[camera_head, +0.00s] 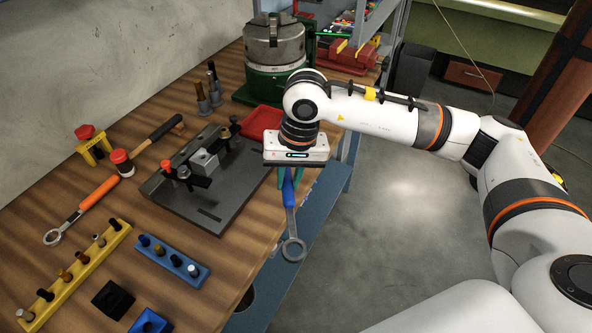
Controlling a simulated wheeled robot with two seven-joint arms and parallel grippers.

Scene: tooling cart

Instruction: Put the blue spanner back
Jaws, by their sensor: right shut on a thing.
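The blue spanner (289,198) has a blue handle and a grey ring end. It hangs ring end down below my right gripper (290,178), which is shut on the top of its handle. The spanner is near the bench's right edge, and its ring end shows over the lower blue shelf. The green fingers of the gripper show on both sides of the handle. An orange-handled spanner (96,194) lies on the bench at the left. My left gripper is not in view.
A grey fixture plate (215,198) lies just left of my right gripper, with a red tray (262,122) behind it. A yellow peg rack (85,265) and a blue peg rack (160,255) are at the front left. A green-based chuck (270,55) stands at the back.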

